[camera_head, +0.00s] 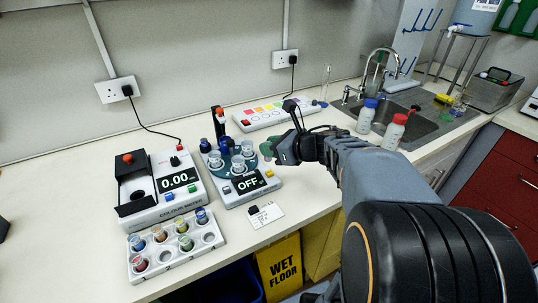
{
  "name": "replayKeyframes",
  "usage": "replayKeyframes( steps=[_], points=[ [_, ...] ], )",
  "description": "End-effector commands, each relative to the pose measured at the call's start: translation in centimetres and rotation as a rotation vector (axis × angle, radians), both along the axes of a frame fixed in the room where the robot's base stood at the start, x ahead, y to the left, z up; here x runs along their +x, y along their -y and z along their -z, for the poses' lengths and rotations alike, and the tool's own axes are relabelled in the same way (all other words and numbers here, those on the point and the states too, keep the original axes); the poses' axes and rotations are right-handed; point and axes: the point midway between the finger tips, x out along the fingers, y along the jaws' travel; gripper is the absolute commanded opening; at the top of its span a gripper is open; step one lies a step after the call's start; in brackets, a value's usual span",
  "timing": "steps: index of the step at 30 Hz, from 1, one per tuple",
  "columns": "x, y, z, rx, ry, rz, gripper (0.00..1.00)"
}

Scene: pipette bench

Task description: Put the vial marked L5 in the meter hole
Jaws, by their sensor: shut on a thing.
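My gripper (270,149) is shut on a small green thing (266,149), which looks like a vial. It is held just right of the round device marked OFF. Its marking cannot be read, and my gripper partly hides it. The colour meter (176,207) stands at the left with its display at 0.00. Its dark round hole (138,195) shows on its left side and looks empty. In front of it a white rack (178,262) holds several vials with red, blue, tan and green contents. Some rack holes are empty. No vial label is legible.
The device marked OFF (235,197) carries several cups and dark-capped bottles. A white card (265,214) lies in front of it. A white panel with coloured patches (275,112) lies behind. Blue-capped (367,116) and red-capped (395,132) bottles stand by the sink at right.

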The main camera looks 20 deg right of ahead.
Motion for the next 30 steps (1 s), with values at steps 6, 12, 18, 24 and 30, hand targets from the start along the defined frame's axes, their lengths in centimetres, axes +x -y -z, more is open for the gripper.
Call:
replayKeyframes(
  steps=[6, 12, 18, 24, 30],
  points=[
    [4.3, 3.5, 2.5, 0.004, -0.005, 0.0, 0.03],
    [6.8, 5.7, 5.8, 0.003, -0.004, 0.002, 0.03],
    [8.1, 6.8, 7.7, 0.002, -0.001, 0.003, 0.03],
    [8.6, 7.3, 8.6, 0.001, 0.0, 0.004, 0.03],
    [8.8, 7.5, 10.9, 0.003, -0.003, 0.004, 0.03]
  ],
)
